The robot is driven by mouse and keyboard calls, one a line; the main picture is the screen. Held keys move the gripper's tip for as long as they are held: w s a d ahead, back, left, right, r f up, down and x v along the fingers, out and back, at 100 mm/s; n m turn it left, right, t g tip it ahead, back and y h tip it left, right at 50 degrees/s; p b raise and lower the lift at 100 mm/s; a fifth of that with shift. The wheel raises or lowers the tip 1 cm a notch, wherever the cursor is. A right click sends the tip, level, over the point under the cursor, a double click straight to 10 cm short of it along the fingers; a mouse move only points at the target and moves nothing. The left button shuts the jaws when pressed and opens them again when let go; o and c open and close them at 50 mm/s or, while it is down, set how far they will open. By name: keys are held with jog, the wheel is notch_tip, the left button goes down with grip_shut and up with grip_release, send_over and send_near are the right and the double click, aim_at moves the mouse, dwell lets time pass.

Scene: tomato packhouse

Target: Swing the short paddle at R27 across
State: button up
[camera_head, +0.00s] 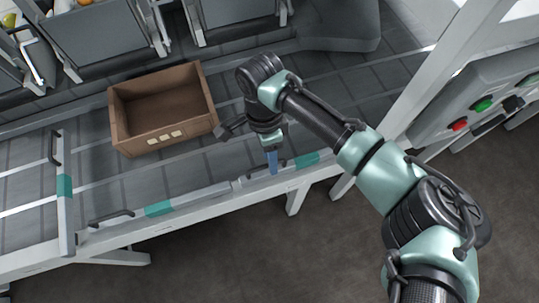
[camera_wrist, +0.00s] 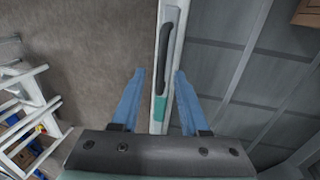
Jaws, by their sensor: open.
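My gripper (camera_head: 271,161) points down over the front rail of the conveyor, its blue fingers beside a pale paddle with a teal band (camera_head: 307,160) and a dark handle. In the wrist view, my gripper (camera_wrist: 158,98) is open, one finger on each side of this paddle (camera_wrist: 160,107). Its handle (camera_wrist: 168,48) runs ahead of the fingertips. The paddle lies along the rail. Whether the fingers touch it I cannot tell. No R27 label is readable. Another paddle (camera_head: 158,209) lies along the rail to the left.
A longer paddle (camera_head: 66,212) stands across the belt at far left. An empty brown crate (camera_head: 165,139) sits on the belt (camera_head: 330,85), left of my gripper. Grey bins (camera_head: 105,40) line the back. A control panel (camera_head: 483,104) with buttons is at right.

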jog(key=shift+f, duration=0.1)
grip_shut()
dwell(1.4)
